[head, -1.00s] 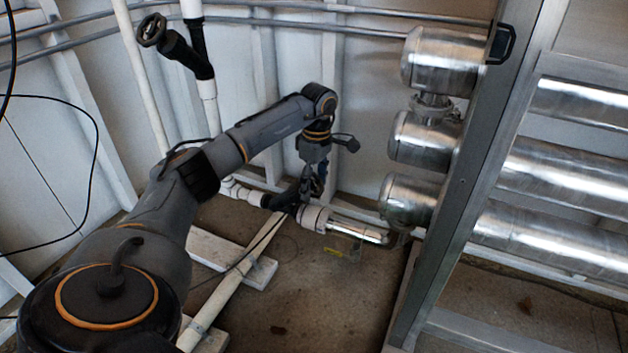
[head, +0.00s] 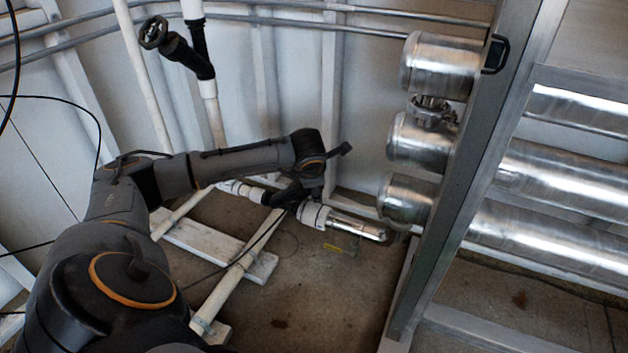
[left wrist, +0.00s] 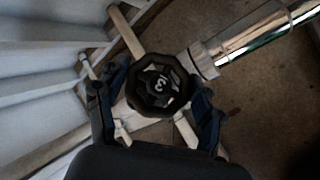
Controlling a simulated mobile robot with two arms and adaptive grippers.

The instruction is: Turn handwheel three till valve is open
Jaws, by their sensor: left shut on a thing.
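Handwheel three (left wrist: 160,86) is a dark, lobed wheel marked "3", seen face-on in the left wrist view. My left gripper (left wrist: 157,79) has one finger on each side of its rim and is shut on it. In the head view, my left wrist hides the gripper and the wheel. The dark valve body (head: 286,195) shows just left of my wrist, in line with the low pipe. My right gripper is not in view.
A white and shiny metal pipe (head: 345,223) runs right from the valve. Another dark handwheel (head: 153,32) stands at the upper left. Large metal cylinders (head: 440,66) and a grey frame post (head: 470,180) stand to the right. The floor (head: 320,300) in front is mostly clear.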

